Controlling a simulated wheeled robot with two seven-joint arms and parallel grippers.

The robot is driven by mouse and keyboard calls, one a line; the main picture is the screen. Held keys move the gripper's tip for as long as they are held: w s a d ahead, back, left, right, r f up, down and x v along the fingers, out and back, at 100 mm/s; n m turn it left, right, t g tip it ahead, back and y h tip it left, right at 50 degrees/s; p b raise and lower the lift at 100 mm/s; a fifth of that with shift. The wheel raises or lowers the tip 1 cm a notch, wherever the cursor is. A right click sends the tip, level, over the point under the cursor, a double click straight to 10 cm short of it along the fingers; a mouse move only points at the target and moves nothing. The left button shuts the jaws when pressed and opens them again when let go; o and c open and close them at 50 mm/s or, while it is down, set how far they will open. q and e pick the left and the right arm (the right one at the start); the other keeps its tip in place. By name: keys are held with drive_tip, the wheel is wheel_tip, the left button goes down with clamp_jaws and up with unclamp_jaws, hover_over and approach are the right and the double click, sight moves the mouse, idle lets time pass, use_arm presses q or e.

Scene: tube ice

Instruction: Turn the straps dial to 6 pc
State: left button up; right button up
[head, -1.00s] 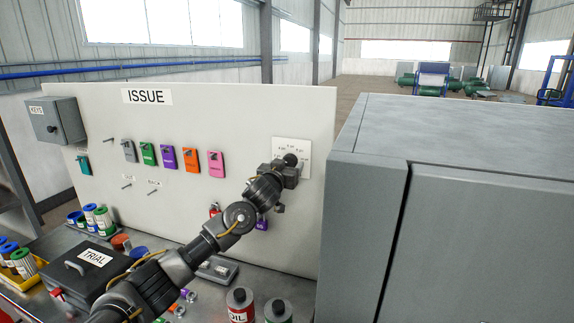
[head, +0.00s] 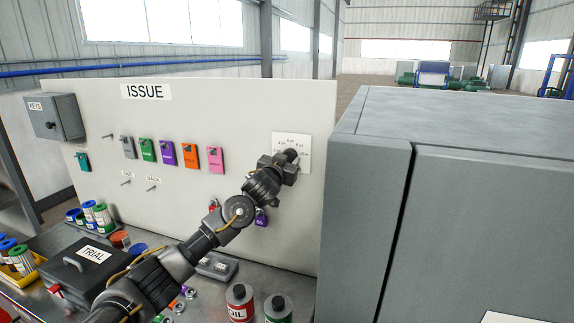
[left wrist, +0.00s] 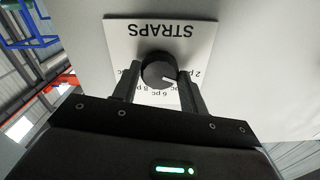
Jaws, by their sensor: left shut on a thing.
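The straps dial (left wrist: 158,70) is a round black knob with a white pointer mark on a white plate (left wrist: 118,32) lettered STRAPS, upside down in the left wrist view. The mark points right and slightly down, near the 2 pc label; several other labels are partly hidden. In the head view the plate (head: 304,142) is on the right of the upright board. My left gripper (head: 286,160) is at the dial, its fingers on either side of the knob and shut on it. My right gripper is not in view.
A large grey cabinet (head: 450,115) stands close on the right. Several coloured tags, including a pink one (head: 216,160), hang left of the dial. Oil bottles (head: 240,305), a black TRIAL box (head: 90,268) and tubes crowd the bench below.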

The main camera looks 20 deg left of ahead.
use_arm(q)
drive_tip(key=shift+m+b, duration=4.8)
drive_tip(key=shift+m, duration=2)
drive_tip(key=o, duration=1)
